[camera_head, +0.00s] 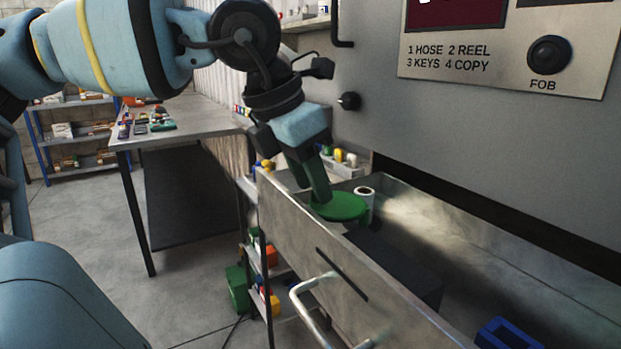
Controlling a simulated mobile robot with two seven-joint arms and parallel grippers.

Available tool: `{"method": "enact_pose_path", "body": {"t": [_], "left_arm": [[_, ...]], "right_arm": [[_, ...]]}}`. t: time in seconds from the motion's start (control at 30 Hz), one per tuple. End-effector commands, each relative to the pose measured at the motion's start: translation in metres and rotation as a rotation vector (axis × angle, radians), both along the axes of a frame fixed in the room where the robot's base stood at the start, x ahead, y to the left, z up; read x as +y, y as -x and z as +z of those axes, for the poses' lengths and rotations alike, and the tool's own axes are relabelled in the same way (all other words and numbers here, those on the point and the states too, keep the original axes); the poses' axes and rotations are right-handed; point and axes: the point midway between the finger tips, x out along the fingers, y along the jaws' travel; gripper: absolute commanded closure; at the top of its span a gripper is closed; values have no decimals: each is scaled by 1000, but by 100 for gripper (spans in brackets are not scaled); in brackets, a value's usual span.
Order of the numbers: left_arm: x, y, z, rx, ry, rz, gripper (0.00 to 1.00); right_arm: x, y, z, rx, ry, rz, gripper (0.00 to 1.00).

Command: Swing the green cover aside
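The green cover (346,207) is a flat round disc inside the open grey metal drawer (300,232), close to its far left end. My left gripper (312,193) reaches down from above, with its fingertips at the left edge of the cover. I cannot tell whether they touch it, or whether the fingers are apart or closed. What lies under the cover is hidden. My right gripper is out of view.
A white roll (365,194) stands just behind the cover. A dark box (405,265) and a blue object (507,334) are in the drawer. The drawer handle (308,310) sticks out in front. The cabinet panel (500,75) rises behind. A workbench (190,125) stands at left.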

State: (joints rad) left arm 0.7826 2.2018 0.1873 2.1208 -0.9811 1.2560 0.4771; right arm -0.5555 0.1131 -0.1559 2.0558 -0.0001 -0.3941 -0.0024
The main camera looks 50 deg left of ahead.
Motion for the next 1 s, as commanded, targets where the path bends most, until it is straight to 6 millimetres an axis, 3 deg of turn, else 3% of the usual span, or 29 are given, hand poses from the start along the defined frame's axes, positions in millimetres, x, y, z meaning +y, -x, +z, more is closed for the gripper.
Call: {"method": "enact_pose_path", "body": {"t": [0.43, 1.0], "left_arm": [[2, 24, 60, -3, -2, 1, 62], [2, 28, 67, -1, -1, 0, 62]], "right_arm": [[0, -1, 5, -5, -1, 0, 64], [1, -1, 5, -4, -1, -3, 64]]}}
